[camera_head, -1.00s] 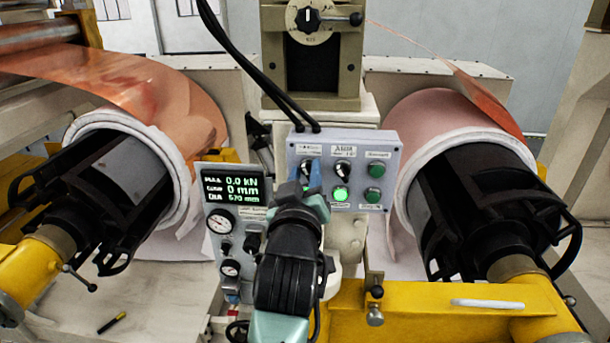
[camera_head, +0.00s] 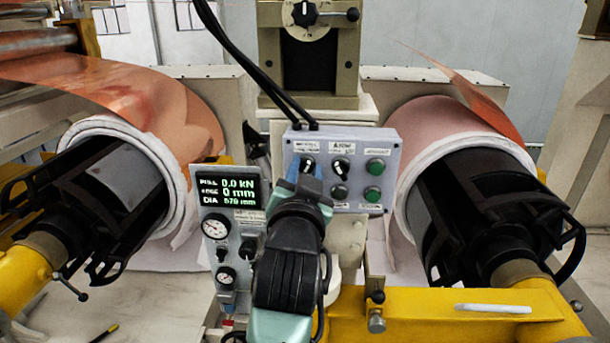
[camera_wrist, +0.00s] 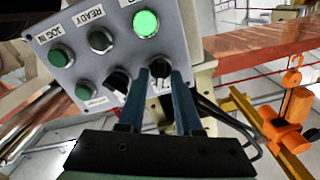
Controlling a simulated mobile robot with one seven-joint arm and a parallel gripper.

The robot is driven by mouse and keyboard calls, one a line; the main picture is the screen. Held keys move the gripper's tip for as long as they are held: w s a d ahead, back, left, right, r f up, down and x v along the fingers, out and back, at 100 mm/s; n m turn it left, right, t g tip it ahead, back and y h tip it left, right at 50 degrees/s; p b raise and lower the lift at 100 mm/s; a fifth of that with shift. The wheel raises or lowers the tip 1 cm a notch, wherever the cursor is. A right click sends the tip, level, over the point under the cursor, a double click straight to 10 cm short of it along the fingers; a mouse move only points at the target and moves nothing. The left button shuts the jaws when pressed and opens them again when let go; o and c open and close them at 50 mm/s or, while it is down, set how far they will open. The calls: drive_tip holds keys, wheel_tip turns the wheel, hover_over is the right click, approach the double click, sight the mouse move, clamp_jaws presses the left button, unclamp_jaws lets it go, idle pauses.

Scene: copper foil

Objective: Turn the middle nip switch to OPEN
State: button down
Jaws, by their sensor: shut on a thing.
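A grey control box (camera_head: 356,142) stands mid-scene with two black rotary switches in its top row. My gripper (camera_head: 305,176) has its blue fingers at the left switch (camera_head: 308,162). In the wrist view the two fingers (camera_wrist: 160,77) close on either side of that switch (camera_wrist: 159,69), touching it. Its label is too blurred to read, so I cannot tell its marked position. The other switch (camera_head: 341,166) stands free beside it, and in the wrist view (camera_wrist: 118,82) too. A lit green lamp (camera_wrist: 145,23) sits beyond the gripped switch in the wrist view; my gripper hides it from the head camera.
Unlit green buttons (camera_head: 375,165) share the box. A gauge panel with a display (camera_head: 228,191) stands left of my gripper. Black cables (camera_head: 262,85) run down behind the box. Copper rolls (camera_head: 155,110) flank it, and a yellow beam (camera_head: 440,305) lies below right.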

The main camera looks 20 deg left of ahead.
drive_tip(key=shift+m, duration=0.6)
drive_tip(key=c, duration=0.9)
unclamp_jaws()
drive_tip(key=shift+c, duration=0.2)
drive_tip(key=shift+s+d+f+b, duration=0.15)
drive_tip(key=shift+s+d+b, duration=0.05)
drive_tip(key=shift+s+b, duration=0.35)
drive_tip(key=b+v, duration=0.3)
drive_tip(key=v, duration=0.9)
drive_tip(key=shift+r, duration=0.2)
